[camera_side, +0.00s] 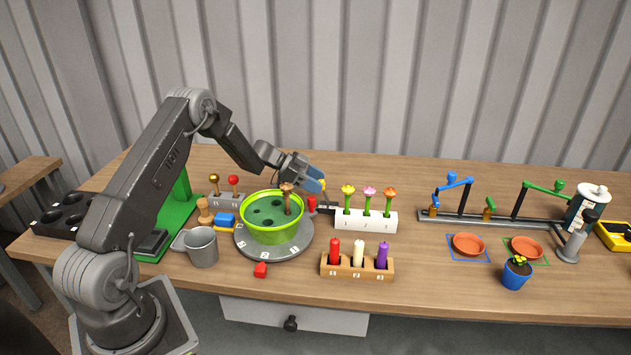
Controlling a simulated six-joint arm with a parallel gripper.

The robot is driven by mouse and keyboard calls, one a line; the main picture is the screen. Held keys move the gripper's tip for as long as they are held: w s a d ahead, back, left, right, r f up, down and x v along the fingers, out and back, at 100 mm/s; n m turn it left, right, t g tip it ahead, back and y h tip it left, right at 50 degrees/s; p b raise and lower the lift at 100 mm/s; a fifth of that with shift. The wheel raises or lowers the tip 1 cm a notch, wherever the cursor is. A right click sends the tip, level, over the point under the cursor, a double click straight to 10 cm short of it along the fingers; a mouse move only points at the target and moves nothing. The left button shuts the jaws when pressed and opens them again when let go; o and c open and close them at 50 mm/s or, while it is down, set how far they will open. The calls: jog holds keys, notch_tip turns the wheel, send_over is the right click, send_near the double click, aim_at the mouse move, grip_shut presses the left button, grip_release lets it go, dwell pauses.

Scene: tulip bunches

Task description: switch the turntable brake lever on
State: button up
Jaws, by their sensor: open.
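The turntable (303,244) is a grey disc with numbered tags on its rim, left of the table's middle. A lime green bowl (271,235) stands on it, with green filling and dark holes. One brownish stemmed piece (287,203) stands upright in the bowl. A small red part (311,204) with a dark piece beside it sits at the turntable's back right; I cannot tell whether this is the brake lever or how it is set. A small yellow bit shows by the fingertips.
A white numbered block (366,220) with three flowers stands right of the turntable. A wooden rack (357,269) holds red, white and purple pieces in front.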

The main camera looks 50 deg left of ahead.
jog(key=v, duration=1.4)
jog(key=s+d+r+n+g+y, duration=0.1)
jog(key=s+d+r+g, duration=0.2)
jog(key=d+r, duration=0.6)
jog(key=s+d+r+n+g+y, duration=0.2)
jog(key=s+d+r, duration=0.15)
jog(key=d, duration=0.95)
jog(key=s+d+r+n+t+y, duration=0.1)
jog(key=s+d+n+y, duration=0.1)
jog(key=s+d, duration=0.3)
jog(key=s+d+r+n+t+y, duration=0.1)
jog(key=s+d+r+n+y, duration=0.1)
jog(key=s, duration=1.2)
jog(key=d+n+y, duration=0.1)
jog(key=d+n, duration=0.1)
jog(key=d, duration=0.1)
jog(key=shift+s+d+y, duration=0.15)
jog(key=shift+s+y, duration=0.1)
jog(key=shift+y, duration=0.05)
